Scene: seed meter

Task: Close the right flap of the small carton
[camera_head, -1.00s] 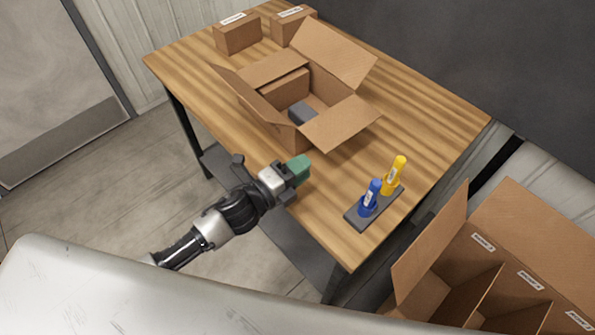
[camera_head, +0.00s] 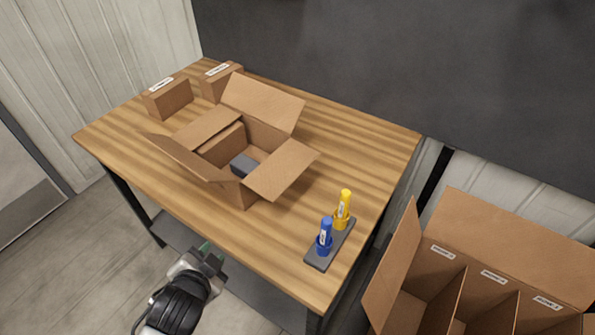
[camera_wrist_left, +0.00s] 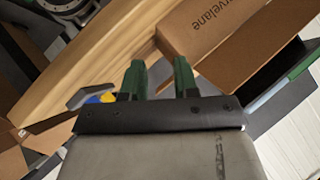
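The small carton (camera_head: 238,192) stands open on the wooden table, with a dark grey item (camera_head: 243,164) inside. Its right flap (camera_head: 282,170) sticks outward, open. My left gripper (camera_head: 210,252) is at the table's front edge, apart from the carton. In the left wrist view its two green fingers (camera_wrist_left: 159,80) are apart with nothing between them, and a printed carton (camera_wrist_left: 215,25) lies beyond.
A grey holder (camera_head: 318,258) carries a blue marker (camera_head: 325,236) and a yellow marker (camera_head: 343,208) at the table's right front. Two closed boxes (camera_head: 168,99) (camera_head: 221,83) stand at the back left. A divided cardboard box (camera_head: 385,275) is at the right.

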